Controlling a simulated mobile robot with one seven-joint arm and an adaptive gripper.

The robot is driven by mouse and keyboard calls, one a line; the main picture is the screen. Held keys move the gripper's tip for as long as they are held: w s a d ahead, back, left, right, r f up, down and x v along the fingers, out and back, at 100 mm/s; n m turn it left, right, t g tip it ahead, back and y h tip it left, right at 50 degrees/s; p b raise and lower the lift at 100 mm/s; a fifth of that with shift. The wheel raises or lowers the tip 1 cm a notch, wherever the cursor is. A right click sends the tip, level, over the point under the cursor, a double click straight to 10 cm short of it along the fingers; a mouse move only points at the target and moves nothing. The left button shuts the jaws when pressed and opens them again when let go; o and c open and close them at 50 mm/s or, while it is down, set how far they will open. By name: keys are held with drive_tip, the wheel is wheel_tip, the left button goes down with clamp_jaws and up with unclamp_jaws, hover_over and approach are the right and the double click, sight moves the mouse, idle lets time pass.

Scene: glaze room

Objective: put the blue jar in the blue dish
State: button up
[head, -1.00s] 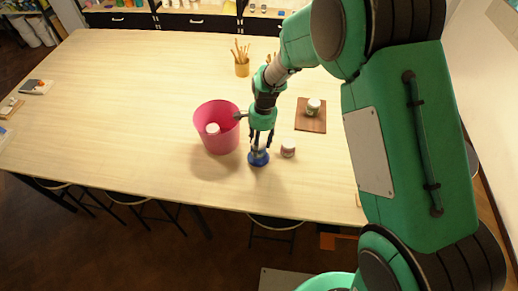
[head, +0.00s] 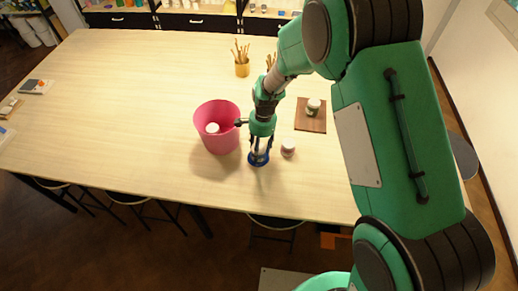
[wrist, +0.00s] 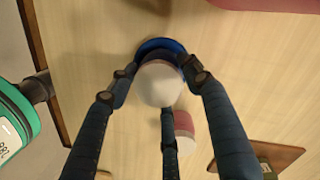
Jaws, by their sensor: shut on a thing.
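The blue dish (head: 258,161) is on the table near its front edge, right of the pink bucket. It also shows in the wrist view (wrist: 152,46), partly hidden behind the jar. My gripper (head: 260,151) points down over the dish, with its dark fingers shut on a jar. In the wrist view the jar (wrist: 160,84) shows mostly its white lid; little of its body is visible, with a dark bluish band behind the lid. The jar is over the dish; I cannot tell whether it touches the dish's bottom.
The pink bucket (head: 218,142) stands close left of my gripper with a white-lidded thing (head: 212,128) inside. A pinkish jar (head: 288,149) stands close right. A green jar (head: 313,106) is on a wooden board (head: 310,125). The table's left side is mostly clear.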

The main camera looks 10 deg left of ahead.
drive_tip(key=shift+f, duration=0.45)
drive_tip(key=o, duration=1.5)
drive_tip(key=shift+r, duration=0.15)
drive_tip(key=r, duration=0.8)
drive_tip(key=w+d+r, duration=0.1)
drive_tip(key=r, duration=0.3)
drive_tip(key=shift+r, duration=0.3)
drive_tip(key=shift+r, duration=0.1)
